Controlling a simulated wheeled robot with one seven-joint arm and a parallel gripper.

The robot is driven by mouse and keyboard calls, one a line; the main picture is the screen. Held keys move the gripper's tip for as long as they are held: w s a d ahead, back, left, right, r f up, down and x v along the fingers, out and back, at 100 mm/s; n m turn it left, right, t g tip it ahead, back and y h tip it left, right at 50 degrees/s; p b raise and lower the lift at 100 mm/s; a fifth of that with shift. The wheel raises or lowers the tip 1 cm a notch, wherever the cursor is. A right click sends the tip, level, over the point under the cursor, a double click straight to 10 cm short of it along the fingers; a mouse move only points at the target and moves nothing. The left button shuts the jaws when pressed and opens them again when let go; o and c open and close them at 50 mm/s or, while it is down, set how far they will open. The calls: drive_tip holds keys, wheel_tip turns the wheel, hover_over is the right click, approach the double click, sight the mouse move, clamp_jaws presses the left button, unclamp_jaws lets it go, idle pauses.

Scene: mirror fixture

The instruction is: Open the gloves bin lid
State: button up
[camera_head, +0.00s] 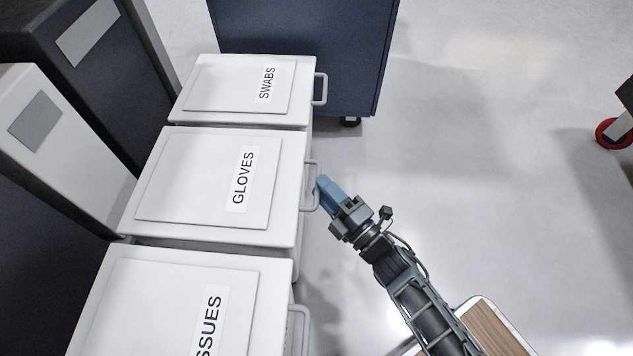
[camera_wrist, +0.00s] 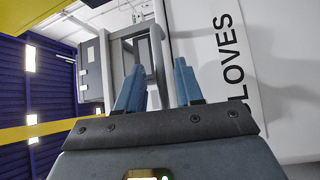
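The gloves bin lid (camera_head: 190,180) is white, labelled GLOVES, and lies flat and closed in the head view. Its pale loop handle (camera_head: 310,209) sticks out from the right edge. My gripper (camera_head: 323,183) is at this handle, with its blue fingers pointing toward the bin. In the wrist view my gripper (camera_wrist: 158,80) has its two blue fingers apart, with a gap between them. The handle (camera_wrist: 157,45) shows beyond and between the fingertips, and no grip on it is visible. The GLOVES label (camera_wrist: 230,50) is to the right there.
The SWABS bin (camera_head: 225,85) stands behind and the TISSUES bin (camera_head: 140,300) in front, each with a similar side handle. A dark blue cabinet (camera_head: 300,45) stands at the back. Grey floor (camera_head: 500,200) to the right is mostly clear.

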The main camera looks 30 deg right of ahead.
drive_tip(key=shift+w+a+r, duration=0.1)
drive_tip(key=shift+w, duration=0.55)
drive_tip(key=shift+w+a+r, duration=0.1)
drive_tip(key=shift+w, duration=0.55)
drive_tip(key=shift+c, duration=0.3)
clamp_jaws()
